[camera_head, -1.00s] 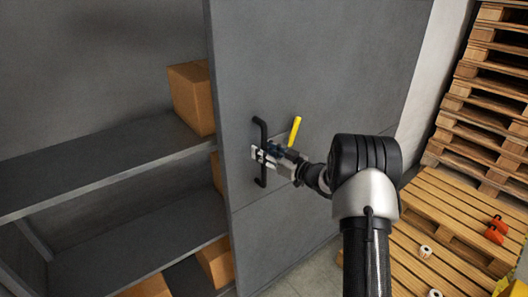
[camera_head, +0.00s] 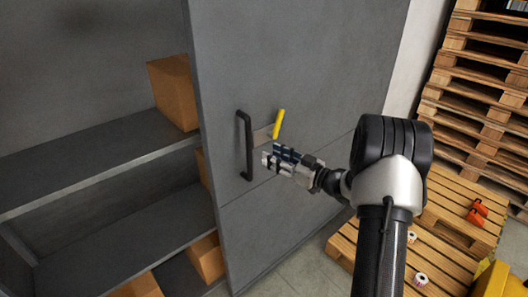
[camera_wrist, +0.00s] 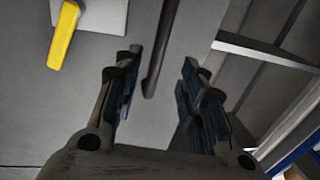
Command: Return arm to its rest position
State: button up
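My gripper (camera_head: 275,156) is open and empty, in front of the grey cabinet door (camera_head: 300,80). It is a little to the right of the black door handle (camera_head: 246,145) and apart from it. In the wrist view, my gripper's two fingers (camera_wrist: 155,92) are spread, and the dark handle (camera_wrist: 158,50) shows beyond them, between the fingers. A yellow lever (camera_head: 279,124) on a light plate sits just right of the handle; it also shows at the upper left of the wrist view (camera_wrist: 64,36).
The cabinet's left side is open, with grey shelves (camera_head: 90,160) and cardboard boxes (camera_head: 174,92). Stacked wooden pallets (camera_head: 470,110) stand at the right. A low pallet (camera_head: 440,225) holds white rolls and a red item (camera_head: 478,212). Bare floor (camera_head: 310,270) shows below the door.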

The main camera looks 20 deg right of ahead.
jog(key=shift+s+d, duration=0.2)
jog(key=shift+s, duration=0.2)
jog(key=shift+r, duration=0.1)
notch_tip(320, 180, up, 8)
jog(key=w+a+m+h, duration=0.1)
jog(key=w+h, duration=0.2)
jog(key=h, duration=0.3)
jog(key=s+a+r+m+g+h, duration=0.2)
jog(key=s+r+m+g+h, duration=0.15)
jog(key=s+r, duration=0.2)
jog(key=s+a+f+g, duration=0.2)
jog(key=s+a, duration=0.3)
jog(key=s, duration=0.6)
jog(key=s+a+f+g+y, duration=0.1)
jog(key=s+a, duration=0.5)
jog(key=s, duration=0.6)
jog(key=s+a+f+g, duration=0.3)
jog(key=s+a+g, duration=0.2)
jog(key=s, duration=0.6)
jog(key=shift+s+a+f+m, duration=0.3)
jog(key=shift+a+m, duration=0.1)
jog(key=shift+m, duration=0.05)
